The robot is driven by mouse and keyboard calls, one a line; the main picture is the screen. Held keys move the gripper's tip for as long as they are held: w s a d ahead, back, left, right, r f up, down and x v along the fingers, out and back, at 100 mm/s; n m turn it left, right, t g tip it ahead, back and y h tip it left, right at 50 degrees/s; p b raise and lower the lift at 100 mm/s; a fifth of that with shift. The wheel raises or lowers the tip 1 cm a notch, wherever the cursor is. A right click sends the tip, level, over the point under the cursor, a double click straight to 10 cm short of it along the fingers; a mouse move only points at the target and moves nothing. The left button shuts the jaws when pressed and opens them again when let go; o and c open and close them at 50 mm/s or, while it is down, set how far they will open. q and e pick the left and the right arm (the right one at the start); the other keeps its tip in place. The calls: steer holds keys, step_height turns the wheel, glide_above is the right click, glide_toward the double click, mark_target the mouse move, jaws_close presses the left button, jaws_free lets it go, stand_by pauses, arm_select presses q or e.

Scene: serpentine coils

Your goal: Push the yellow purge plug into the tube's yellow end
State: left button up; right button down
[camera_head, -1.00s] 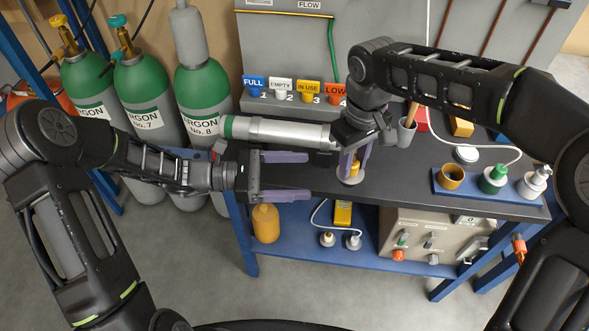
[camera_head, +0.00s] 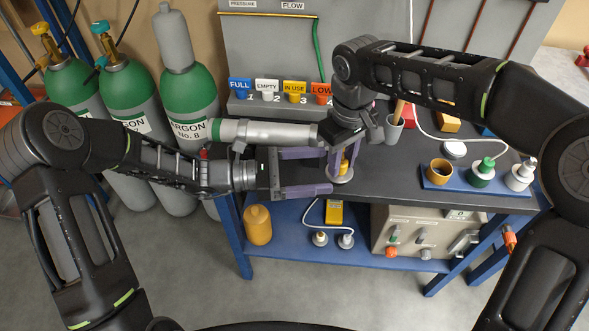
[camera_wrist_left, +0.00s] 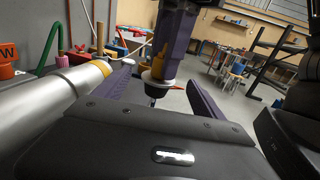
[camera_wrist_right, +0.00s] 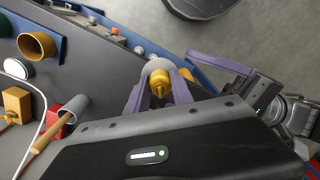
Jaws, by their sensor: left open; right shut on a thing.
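The silver tube (camera_head: 270,133) lies level along the bench's left side, green band at its left. Its right end is hidden by my right gripper in the head view; the left wrist view shows a yellow ring (camera_wrist_left: 101,68) there. My right gripper (camera_head: 343,168) points down, shut on the yellow purge plug (camera_wrist_right: 160,84), which has a pale disc and, in the left wrist view, a dark stem below. My left gripper (camera_head: 328,171) is open and empty, pointing right below the tube. Its fingertips are close to the plug, which appears between them in the left wrist view.
A blue tray (camera_head: 460,187) with a yellow cup and green and white-topped items sits at the bench's right. Argon cylinders (camera_head: 187,95) stand left. A lower shelf (camera_head: 290,237) holds a yellow bottle and a grey box.

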arm_select(q)
steer(key=d, duration=0.2)
steer(key=w+d, duration=0.1)
steer(key=d, duration=0.2)
steer(key=shift+d, duration=0.1)
steer(key=shift+c, duration=0.6)
steer(key=c, duration=1.5)
steer(key=shift+c, duration=0.3)
arm_select(e)
steer(key=c, duration=1)
jaws_free()
steer(key=shift+c, duration=0.2)
step_height(320, 180, up, 8)
steer(key=shift+f, duration=0.25)
